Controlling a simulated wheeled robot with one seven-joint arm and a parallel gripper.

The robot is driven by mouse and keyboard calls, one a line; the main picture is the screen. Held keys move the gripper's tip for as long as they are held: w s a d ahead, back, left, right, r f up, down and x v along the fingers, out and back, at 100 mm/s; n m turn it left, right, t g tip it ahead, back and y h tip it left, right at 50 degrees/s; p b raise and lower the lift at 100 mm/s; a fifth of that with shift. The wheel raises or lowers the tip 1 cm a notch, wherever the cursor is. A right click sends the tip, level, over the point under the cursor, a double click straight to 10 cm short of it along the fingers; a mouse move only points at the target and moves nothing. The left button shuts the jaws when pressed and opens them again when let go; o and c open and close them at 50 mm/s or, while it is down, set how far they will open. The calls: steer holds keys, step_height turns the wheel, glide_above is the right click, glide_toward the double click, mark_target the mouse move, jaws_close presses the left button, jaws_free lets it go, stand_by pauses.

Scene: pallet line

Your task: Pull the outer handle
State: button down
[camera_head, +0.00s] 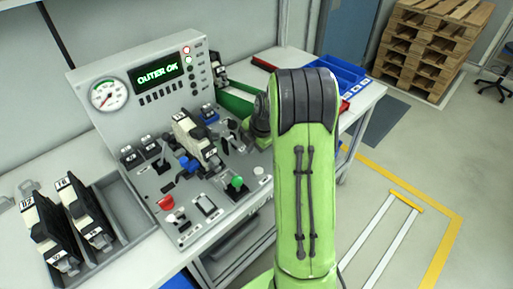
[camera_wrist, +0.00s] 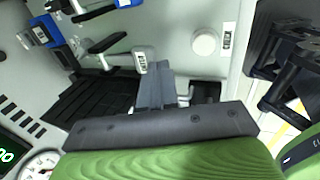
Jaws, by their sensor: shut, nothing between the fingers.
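The control panel (camera_head: 133,88) has a lit display (camera_head: 155,75) reading "OUTER OK". I cannot tell which one is the outer handle. In the wrist view my gripper (camera_wrist: 156,88) is shut and empty, over the deck. Close to its fingers is a black bar handle (camera_wrist: 108,42) and a pale grey block (camera_wrist: 143,58). Whether they touch is unclear. In the head view my gripper is mostly hidden among the fittings.
A red button (camera_head: 166,202) is at the deck's near left. Black-and-cream modules (camera_head: 52,228) stand in a grey tray at left. A blue bin (camera_head: 335,70) is on the bench at right. Wooden pallets (camera_head: 425,45) are stacked at the back right.

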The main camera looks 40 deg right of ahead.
steer(key=p+v, duration=0.1)
steer(key=v, duration=0.7)
steer(key=shift+r, duration=0.35)
steer(key=shift+s+a+r, duration=0.1)
steer(key=s+a+r+m, duration=0.4)
steer(key=a+m, duration=0.1)
steer(key=a, duration=0.2)
steer(key=s+a+r+m, duration=0.4)
steer(key=s+a, duration=0.1)
steer(key=a, duration=0.2)
steer(key=s+a+m, duration=0.2)
steer(key=s+m, duration=0.3)
steer(key=s, duration=0.1)
steer(key=s+a+m+t, duration=0.1)
steer(key=s+a+m, duration=0.2)
steer(key=s+m, duration=0.2)
steer(key=shift+s+a+m+h, duration=0.25)
steer(key=shift+s+m+h, duration=0.05)
steer(key=shift+s, duration=0.45)
